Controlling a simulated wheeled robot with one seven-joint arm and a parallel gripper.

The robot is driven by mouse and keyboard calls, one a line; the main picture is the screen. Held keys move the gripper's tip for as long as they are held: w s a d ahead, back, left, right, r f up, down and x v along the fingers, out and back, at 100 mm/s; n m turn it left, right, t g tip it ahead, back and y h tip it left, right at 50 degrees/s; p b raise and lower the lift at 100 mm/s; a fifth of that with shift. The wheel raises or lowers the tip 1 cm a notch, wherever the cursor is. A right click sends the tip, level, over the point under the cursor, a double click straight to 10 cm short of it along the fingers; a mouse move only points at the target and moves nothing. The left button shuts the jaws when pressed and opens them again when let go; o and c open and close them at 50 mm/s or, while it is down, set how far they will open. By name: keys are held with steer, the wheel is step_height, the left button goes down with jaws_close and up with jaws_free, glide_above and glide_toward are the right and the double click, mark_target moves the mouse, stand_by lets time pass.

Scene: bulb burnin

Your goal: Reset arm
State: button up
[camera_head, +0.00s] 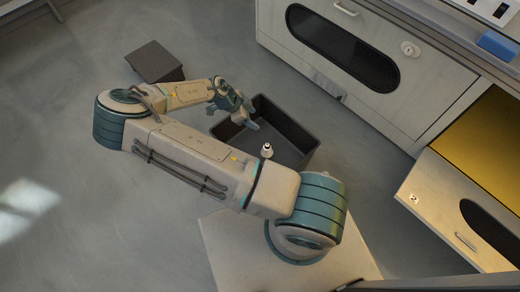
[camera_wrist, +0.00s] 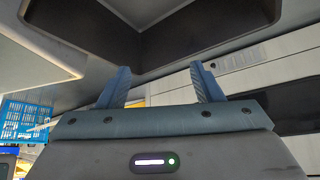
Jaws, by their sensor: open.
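My gripper (camera_head: 247,114) is in the middle of the head view, over the left part of a dark open bin (camera_head: 303,133). In the wrist view its two blue fingers (camera_wrist: 162,85) stand wide apart with nothing between them, so it is open and empty. A small white bulb-like object with a dark tip (camera_head: 267,150) shows at the near side of the bin. I cannot tell whether it rests in the bin or stands at its rim. My arm is bent, with its elbow at the left, and hides part of the floor and the bin's near side.
A pale cabinet (camera_head: 410,90) with a dark oval window stands at the upper right. An open drawer or compartment with a yellow inside (camera_head: 485,140) is at the right. A dark flat box (camera_head: 154,62) lies beyond my arm. A blue basket (camera_wrist: 22,118) shows in the wrist view. The left floor is clear.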

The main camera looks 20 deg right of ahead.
steer(key=shift+v, duration=0.9)
steer(key=shift+r, duration=0.1)
steer(key=s+a+r+n+y+p, duration=0.25)
steer(key=r+p, duration=0.25)
steer(key=r, duration=0.6)
steer(key=s+a+r+n+y+p, duration=0.1)
steer(key=s+r+n+y+p, duration=0.3)
steer(key=r, duration=0.7)
steer(key=s+a+r+n+y+p, duration=0.1)
steer(key=s+a+r+n+p, duration=0.1)
steer(key=r+p, duration=0.65)
steer(key=s+d+r+n+t+p, duration=0.1)
steer(key=s+r+n+p, duration=0.2)
steer(key=r, duration=0.7)
steer(key=s+d+r+n+t+p, duration=0.1)
steer(key=s+r+n+p, duration=0.3)
steer(key=r, duration=0.7)
steer(key=s+d+r+n+t+h+p, duration=0.1)
steer(key=s+r+n+t+p, duration=0.1)
steer(key=r, duration=0.9)
steer(key=s+n+p, duration=0.1)
steer(key=s+n, duration=0.1)
steer(key=s, duration=0.1)
